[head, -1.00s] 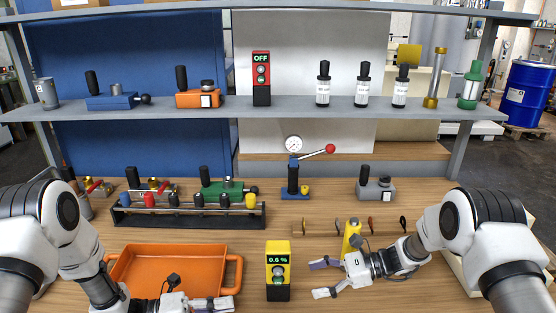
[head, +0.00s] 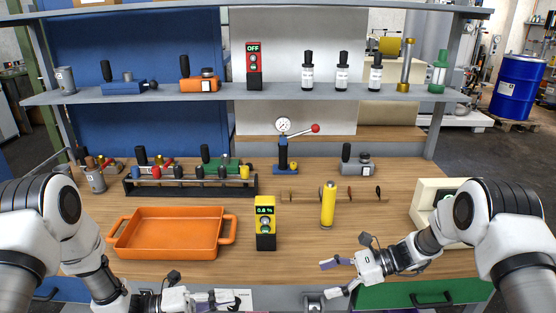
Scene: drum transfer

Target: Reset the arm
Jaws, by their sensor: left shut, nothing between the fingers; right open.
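My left gripper (head: 218,300) is shut and empty, low at the bottom of the head view, in front of the table edge and below the orange tray (head: 130,244). My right gripper (head: 335,278) is open and empty, its fingers apart, near the table's front edge. It is below and apart from the upright yellow cylinder (head: 328,207). Both arms reach in from the sides.
A yellow meter box (head: 265,223) stands mid-table. A black rack (head: 190,189) with several plugs is behind the tray. A cream device (head: 425,206) stands at right. A shelf (head: 270,96) with bottles crosses above. A blue drum (head: 518,90) is far right.

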